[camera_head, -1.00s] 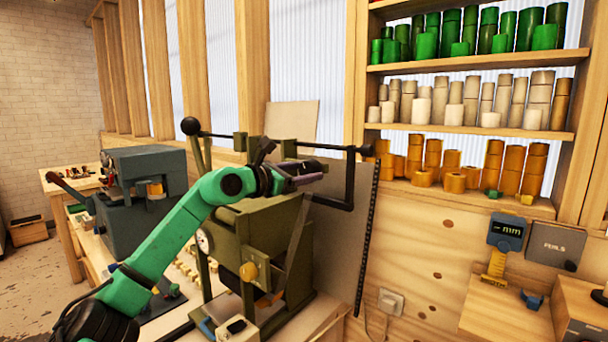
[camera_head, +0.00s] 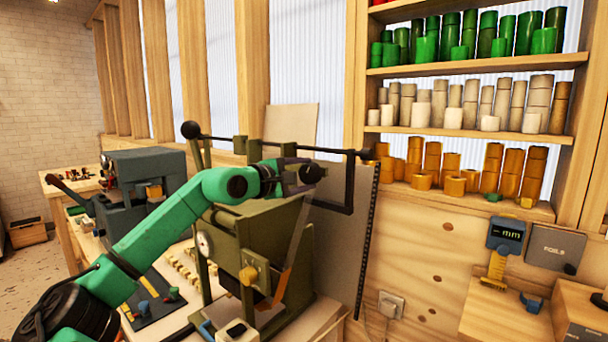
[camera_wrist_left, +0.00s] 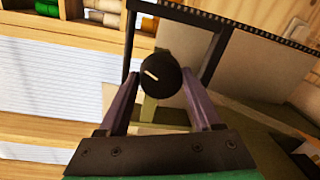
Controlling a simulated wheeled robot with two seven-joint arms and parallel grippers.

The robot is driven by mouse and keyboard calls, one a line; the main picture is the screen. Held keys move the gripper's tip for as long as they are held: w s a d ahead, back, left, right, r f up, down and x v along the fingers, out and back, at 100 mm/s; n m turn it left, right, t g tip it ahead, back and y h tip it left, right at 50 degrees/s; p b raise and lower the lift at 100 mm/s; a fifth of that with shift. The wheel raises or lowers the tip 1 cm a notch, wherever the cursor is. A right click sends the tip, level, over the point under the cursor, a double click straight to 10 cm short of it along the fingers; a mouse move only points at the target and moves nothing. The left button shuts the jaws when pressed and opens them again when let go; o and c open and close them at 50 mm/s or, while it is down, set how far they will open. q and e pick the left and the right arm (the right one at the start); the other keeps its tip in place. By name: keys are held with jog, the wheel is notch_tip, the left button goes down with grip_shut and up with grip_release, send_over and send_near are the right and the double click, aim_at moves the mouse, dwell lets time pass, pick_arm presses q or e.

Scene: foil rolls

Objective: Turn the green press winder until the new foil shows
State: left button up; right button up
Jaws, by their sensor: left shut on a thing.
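The green press (camera_head: 240,235) stands on the bench, with a dial on its side and a yellow knob on its front. A foil strip (camera_head: 300,232) slants down its right side, grey above and orange-brown lower down (camera_head: 283,287). My left gripper (camera_head: 304,168) is above the press top, shut on the winder's black round knob (camera_head: 312,174). In the left wrist view, the knob (camera_wrist_left: 160,76) with its short white mark sits between the purple fingers of the gripper (camera_wrist_left: 162,88). The winder's shaft is mostly hidden. My right gripper is out of view.
A black frame bar (camera_head: 350,190) rises right behind the press, beside a grey panel. A grey press (camera_head: 145,180) stands at left. Shelves of green, cream and orange rolls (camera_head: 470,105) are at the back right. A gauge (camera_head: 506,233) hangs at right.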

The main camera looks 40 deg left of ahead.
pick_arm(q)
jog(key=shift+m+y, duration=0.3)
jog(key=shift+m, duration=1.8)
jog(key=o, duration=1.4)
jog(key=shift+d, duration=0.1)
jog(key=s+b, duration=0.4)
jog(key=s+r+b, duration=0.1)
jog(key=s+b, duration=0.8)
jog(key=s, duration=0.1)
jog(key=shift+s+d+r+b, duration=0.15)
jog(key=shift+s+d+b, duration=0.1)
jog(key=shift+b, duration=0.1)
